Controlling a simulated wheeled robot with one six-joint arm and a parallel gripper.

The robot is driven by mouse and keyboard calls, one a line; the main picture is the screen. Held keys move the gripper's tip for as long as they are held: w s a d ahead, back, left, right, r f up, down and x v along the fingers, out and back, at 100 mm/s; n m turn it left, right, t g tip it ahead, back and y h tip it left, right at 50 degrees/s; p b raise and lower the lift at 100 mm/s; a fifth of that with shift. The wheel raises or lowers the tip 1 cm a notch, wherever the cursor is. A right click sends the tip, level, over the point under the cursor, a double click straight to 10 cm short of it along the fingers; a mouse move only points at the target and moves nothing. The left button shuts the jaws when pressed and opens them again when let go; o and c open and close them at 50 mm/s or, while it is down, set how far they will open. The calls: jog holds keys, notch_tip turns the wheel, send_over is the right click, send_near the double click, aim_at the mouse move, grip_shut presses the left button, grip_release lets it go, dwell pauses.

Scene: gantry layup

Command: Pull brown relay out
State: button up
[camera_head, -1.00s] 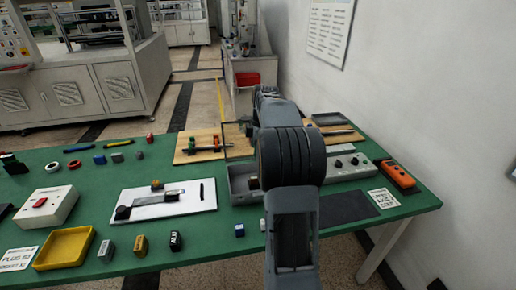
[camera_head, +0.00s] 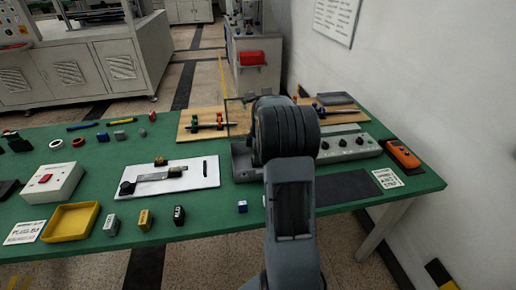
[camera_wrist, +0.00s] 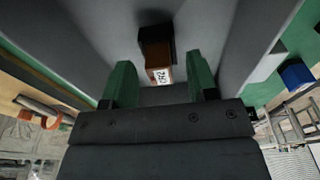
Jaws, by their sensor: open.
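In the wrist view, the brown relay (camera_wrist: 157,62) has a white label on its near end. It sits against a black socket (camera_wrist: 155,38) on a grey surface. My gripper (camera_wrist: 162,84) is open, its two green fingers apart with a gap on either side of the relay's near end. I see nothing held between them, and cannot tell how deep the fingers reach. In the head view, my arm hides the gripper and the relay. Part of the grey housing (camera_head: 243,163) shows left of the arm.
The green table (camera_head: 330,224) carries a grey control box with knobs (camera_head: 346,149), an orange device (camera_head: 403,154), a white board (camera_head: 190,183) and a yellow tray (camera_head: 68,222). A wall stands close on the right.

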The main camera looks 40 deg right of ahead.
jog(key=shift+f, duration=0.3)
grip_shut()
dwell(0.7)
